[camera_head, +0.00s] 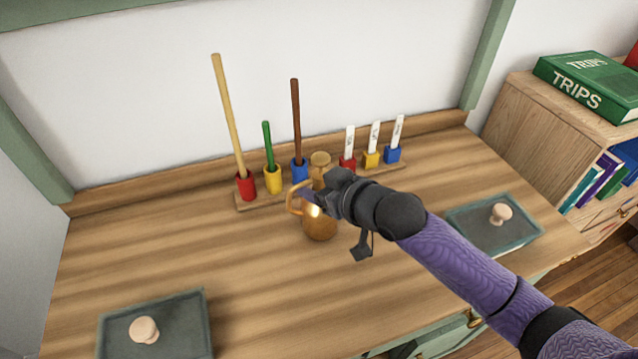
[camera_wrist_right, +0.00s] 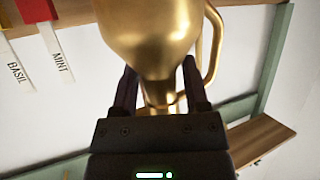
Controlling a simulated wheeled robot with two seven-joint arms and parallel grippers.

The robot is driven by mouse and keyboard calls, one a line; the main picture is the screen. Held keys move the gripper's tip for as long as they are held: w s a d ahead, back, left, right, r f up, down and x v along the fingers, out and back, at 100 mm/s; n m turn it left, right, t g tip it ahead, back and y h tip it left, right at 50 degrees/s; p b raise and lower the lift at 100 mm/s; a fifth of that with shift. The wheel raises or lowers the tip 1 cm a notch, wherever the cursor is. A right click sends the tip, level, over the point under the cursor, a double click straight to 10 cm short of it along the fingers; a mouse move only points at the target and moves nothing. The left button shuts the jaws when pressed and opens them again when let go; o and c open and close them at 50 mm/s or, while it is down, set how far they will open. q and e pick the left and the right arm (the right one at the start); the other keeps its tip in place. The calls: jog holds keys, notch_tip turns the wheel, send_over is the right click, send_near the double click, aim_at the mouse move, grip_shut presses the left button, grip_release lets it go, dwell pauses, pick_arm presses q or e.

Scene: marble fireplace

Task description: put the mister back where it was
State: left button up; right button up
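The brass mister (camera_head: 320,224) is a round golden vessel with a loop handle on its left and a narrow neck below a wider top (camera_head: 320,160). It is upright over the wooden tabletop, in front of the rack; I cannot tell whether its base touches the wood. My right gripper (camera_head: 322,190) reaches it from the right and covers part of its neck. In the right wrist view the mister (camera_wrist_right: 155,35) has its neck between my two fingers (camera_wrist_right: 160,88), which close in on both sides. My left gripper is out of view.
A wooden rack (camera_head: 246,204) with coloured holders carries sticks and white labels behind the mister. Grey lidded pieces with round knobs lie front left (camera_head: 180,325) and right (camera_head: 470,232). A bookcase (camera_head: 540,115) stands right. The left tabletop (camera_head: 140,240) is clear.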

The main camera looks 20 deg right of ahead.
jog(key=shift+o, duration=0.7)
